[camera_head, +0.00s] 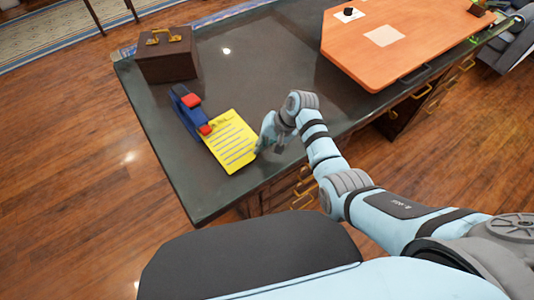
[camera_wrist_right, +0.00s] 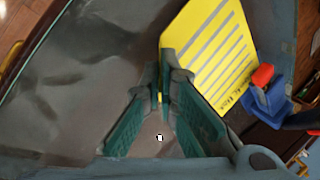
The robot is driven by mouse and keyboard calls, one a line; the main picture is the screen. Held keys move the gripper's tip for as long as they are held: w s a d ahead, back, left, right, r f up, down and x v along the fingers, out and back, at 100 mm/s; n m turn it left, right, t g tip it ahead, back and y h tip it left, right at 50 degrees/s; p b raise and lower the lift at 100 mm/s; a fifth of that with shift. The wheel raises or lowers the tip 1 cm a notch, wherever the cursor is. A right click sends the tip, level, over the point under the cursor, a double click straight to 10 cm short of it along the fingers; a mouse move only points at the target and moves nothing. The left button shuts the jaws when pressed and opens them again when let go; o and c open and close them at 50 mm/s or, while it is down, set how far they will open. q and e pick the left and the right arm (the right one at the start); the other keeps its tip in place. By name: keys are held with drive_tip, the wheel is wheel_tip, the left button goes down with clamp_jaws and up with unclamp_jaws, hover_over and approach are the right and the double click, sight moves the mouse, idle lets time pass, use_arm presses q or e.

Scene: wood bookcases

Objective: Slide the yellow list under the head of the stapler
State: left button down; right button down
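The yellow list (camera_head: 232,143), a sheet with dark printed lines, lies on the dark desktop. The blue stapler with red parts (camera_head: 182,107) stands at its left edge, its near end at the sheet's edge; the exact overlap is unclear. My right gripper (camera_head: 259,149) is at the list's right edge. In the right wrist view, the fingers (camera_wrist_right: 165,75) are close together at the edge of the list (camera_wrist_right: 212,50), with a yellow strip between them, so they appear shut on it. The stapler (camera_wrist_right: 268,103) shows there at the right. My left gripper is not in view.
A dark brown box with gold handles (camera_head: 166,54) stands behind the stapler. An orange board (camera_head: 405,35) with small items covers the right part of the desk (camera_head: 262,50). The desktop between box and board is clear. The desk's front edge runs below my right arm.

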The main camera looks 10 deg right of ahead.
drive_tip(key=shift+w+a, duration=0.1)
drive_tip(key=shift+w, duration=0.15)
drive_tip(key=shift+r, duration=0.1)
idle(0.3)
drive_tip(key=c, duration=1.7)
unclamp_jaws()
drive_tip(key=v, duration=1.2)
drive_tip(key=shift+w, duration=0.1)
